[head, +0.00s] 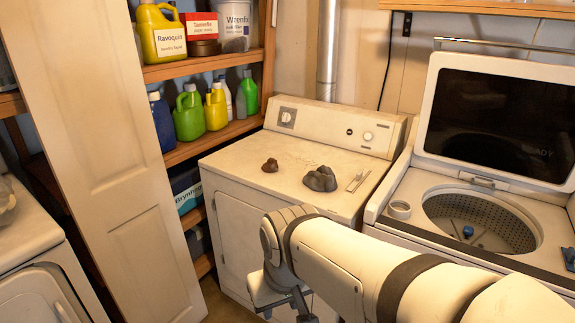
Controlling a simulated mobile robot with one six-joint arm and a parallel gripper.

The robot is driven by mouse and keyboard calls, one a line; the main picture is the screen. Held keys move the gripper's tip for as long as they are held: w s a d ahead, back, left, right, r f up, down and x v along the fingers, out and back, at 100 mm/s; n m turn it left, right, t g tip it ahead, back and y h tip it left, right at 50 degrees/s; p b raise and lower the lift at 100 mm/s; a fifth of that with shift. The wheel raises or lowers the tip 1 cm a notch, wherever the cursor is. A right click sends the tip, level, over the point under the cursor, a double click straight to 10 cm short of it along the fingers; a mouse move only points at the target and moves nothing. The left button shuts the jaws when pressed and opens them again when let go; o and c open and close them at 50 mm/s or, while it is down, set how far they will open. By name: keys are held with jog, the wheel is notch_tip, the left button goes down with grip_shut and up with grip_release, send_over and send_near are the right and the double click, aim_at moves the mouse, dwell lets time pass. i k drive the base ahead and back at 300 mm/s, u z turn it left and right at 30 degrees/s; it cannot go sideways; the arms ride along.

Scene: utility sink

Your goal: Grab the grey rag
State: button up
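A crumpled dark grey rag (320,179) lies on top of the white dryer (240,160), near the middle of its lid. My arm comes in from the lower right, and my gripper (287,308) hangs low in front of the dryer, below the level of its top. The gripper is apart from the rag. Its dark fingers are partly cut off at the bottom edge of the picture, so its opening does not show clearly.
A small brown lump (270,165) lies left of the rag, and a thin pale object (355,182) lies close on its right. An open top-loading washer (480,215) stands to the right. Shelves with bottles (188,112) and a door panel (110,150) are on the left.

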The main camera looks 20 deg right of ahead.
aim_at(322, 180)
jog(key=z, duration=0.7)
jog(key=i, duration=1.15)
jog(key=z, duration=0.4)
jog(key=k, duration=0.95)
jog(key=z, duration=0.15)
jog(key=i, duration=0.95)
jog(key=u, duration=0.05)
